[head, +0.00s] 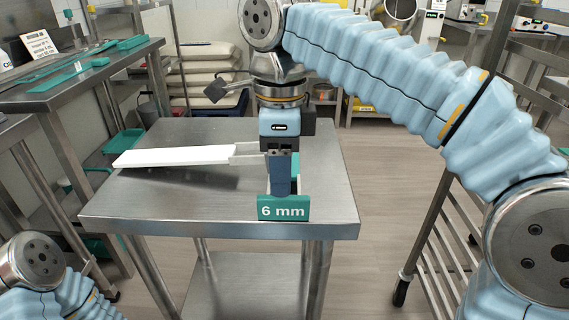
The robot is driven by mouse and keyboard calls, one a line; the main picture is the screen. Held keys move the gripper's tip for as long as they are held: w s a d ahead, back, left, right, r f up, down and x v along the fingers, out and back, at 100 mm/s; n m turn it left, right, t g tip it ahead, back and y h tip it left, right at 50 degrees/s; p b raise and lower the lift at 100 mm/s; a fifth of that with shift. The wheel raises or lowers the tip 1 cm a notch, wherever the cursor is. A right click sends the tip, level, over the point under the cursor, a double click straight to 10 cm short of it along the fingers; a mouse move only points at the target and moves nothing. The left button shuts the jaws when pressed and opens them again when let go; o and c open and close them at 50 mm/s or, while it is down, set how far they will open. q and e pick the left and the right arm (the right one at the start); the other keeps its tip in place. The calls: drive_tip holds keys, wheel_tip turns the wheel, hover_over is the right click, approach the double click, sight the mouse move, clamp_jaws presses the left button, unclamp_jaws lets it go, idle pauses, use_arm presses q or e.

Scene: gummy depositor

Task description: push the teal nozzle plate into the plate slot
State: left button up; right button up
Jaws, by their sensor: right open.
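The teal nozzle plate is partly visible on the steel table, near its front edge. Its teal front face (283,208) reads "6 mm", and teal parts also show behind it. My right gripper (281,188) points straight down just behind that label and hides much of the plate. Its jaws are open, with the fingers seen nearly in line; I cannot tell whether they touch the plate. I cannot make out the plate slot. My left arm shows only at the bottom left corner, and its gripper is out of view.
A long white slab (175,156) lies left of my right gripper, with thin metal bars at its right end. The steel table (215,210) is bare in front of it. A side bench (75,98) with teal pieces stands left, and a wheeled rack (425,240) stands right.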

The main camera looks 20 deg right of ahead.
drive_tip(key=f, duration=0.2)
drive_tip(key=f+b, duration=0.1)
drive_tip(key=f, duration=0.2)
drive_tip(key=shift+s+d+f, duration=0.1)
drive_tip(key=shift+s+f, duration=0.1)
drive_tip(key=shift+f, duration=0.1)
clamp_jaws()
